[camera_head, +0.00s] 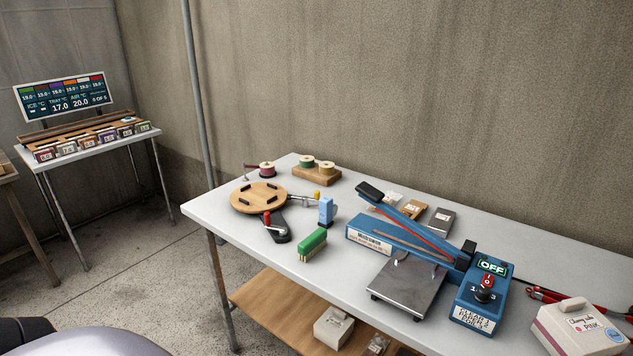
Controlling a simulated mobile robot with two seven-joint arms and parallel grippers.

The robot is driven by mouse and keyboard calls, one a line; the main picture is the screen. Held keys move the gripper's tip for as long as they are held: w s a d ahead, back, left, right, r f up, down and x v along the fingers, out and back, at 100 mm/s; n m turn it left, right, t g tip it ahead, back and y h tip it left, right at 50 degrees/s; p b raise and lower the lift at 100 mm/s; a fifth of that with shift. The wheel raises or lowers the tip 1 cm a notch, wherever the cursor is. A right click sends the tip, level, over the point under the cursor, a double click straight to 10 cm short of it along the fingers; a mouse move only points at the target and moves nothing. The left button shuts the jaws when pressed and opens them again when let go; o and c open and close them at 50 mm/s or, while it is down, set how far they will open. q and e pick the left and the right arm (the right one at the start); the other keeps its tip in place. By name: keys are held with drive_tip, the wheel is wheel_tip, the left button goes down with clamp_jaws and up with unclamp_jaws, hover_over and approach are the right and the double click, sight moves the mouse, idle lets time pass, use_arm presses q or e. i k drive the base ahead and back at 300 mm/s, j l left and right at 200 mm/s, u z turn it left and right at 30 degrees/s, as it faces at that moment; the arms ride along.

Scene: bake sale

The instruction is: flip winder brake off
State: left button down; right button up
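The winder stands on the left part of the white table. It has a round wooden disc (259,197) with dark pegs on top, and a dark base (279,232) with a red-knobbed crank (268,219) at the front. A metal rod runs right from the disc to a small yellow piece (317,195) and a light-blue upright block (326,211). I cannot tell which part is the brake, or its position. Neither of my grippers is in view.
A blue sealer (410,240) with an "OFF" display (491,266) fills the table's middle right. A white box (580,328) is at the right. A side table (88,147) stands far left.

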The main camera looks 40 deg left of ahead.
sight(316, 193)
drive_tip(key=k+j+z, duration=0.1)
drive_tip(key=j, duration=0.3)
drive_tip(key=k+j+z, duration=0.1)
drive_tip(key=j, duration=0.25)
drive_tip(key=k+j+z, duration=0.1)
drive_tip(key=j, duration=0.25)
drive_tip(key=k+j+z, duration=0.1)
drive_tip(key=j, duration=0.3)
drive_tip(key=k+j, duration=0.15)
drive_tip(key=j, duration=0.2)
drive_tip(key=k+j, duration=0.1)
drive_tip(key=j, duration=0.25)
drive_tip(key=k+j, duration=0.15)
drive_tip(key=j, duration=0.25)
drive_tip(key=k+j, duration=0.15)
drive_tip(key=j, duration=0.2)
drive_tip(key=k+j, duration=0.1)
drive_tip(key=j, duration=0.25)
